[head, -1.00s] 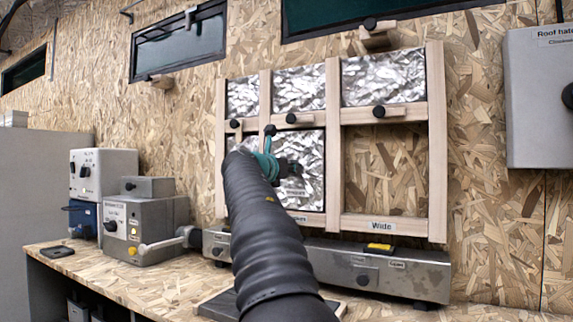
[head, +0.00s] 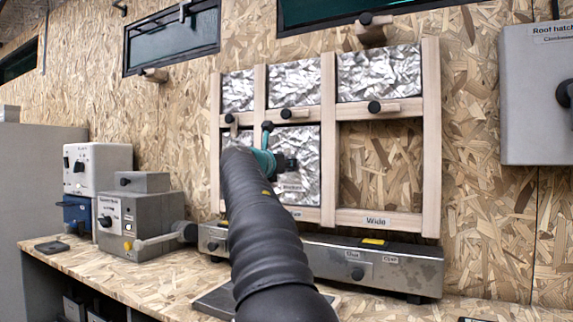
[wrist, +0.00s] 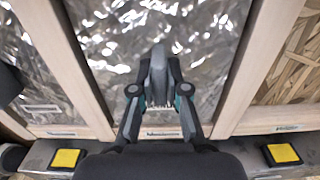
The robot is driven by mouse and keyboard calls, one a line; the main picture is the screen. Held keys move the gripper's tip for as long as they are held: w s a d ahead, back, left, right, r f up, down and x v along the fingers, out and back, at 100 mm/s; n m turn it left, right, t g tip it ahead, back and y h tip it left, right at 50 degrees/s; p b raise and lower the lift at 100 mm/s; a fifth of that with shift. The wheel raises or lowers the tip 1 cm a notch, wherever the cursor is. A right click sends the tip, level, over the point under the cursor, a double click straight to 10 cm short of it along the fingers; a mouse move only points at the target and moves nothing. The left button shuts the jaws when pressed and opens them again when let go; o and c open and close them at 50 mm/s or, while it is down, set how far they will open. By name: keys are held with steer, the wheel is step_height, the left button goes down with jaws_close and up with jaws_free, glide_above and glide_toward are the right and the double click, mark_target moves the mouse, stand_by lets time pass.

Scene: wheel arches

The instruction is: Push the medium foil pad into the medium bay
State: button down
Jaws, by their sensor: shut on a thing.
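The medium foil pad (head: 305,145) is a crinkled silver panel in the lower middle bay of the wooden frame. It stands upright between two uprights, and its lower left is hidden by my arm. In the wrist view the pad (wrist: 105,45) fills the middle bay, with a small label on the rail below. I cannot tell how deep it sits. My gripper (head: 288,164) is at the pad's front. In the wrist view my gripper (wrist: 158,75) is shut on a grey piece in front of the foil, seemingly the pad's grip.
The wide bay (head: 380,165) at right is empty, showing bare board. Foil fills the three upper bays, held by knobbed wooden turn-pieces (head: 374,107). Foil also shows in the lower left bay (wrist: 30,75). A metal box (head: 385,275) runs below the frame; grey equipment (head: 140,222) stands left.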

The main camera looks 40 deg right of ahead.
steer(key=shift+d, duration=0.2)
steer(key=c, duration=1.1)
jaws_free()
steer(key=shift+a, duration=0.1)
steer(key=v, duration=2)
steer(key=shift+f, duration=0.1)
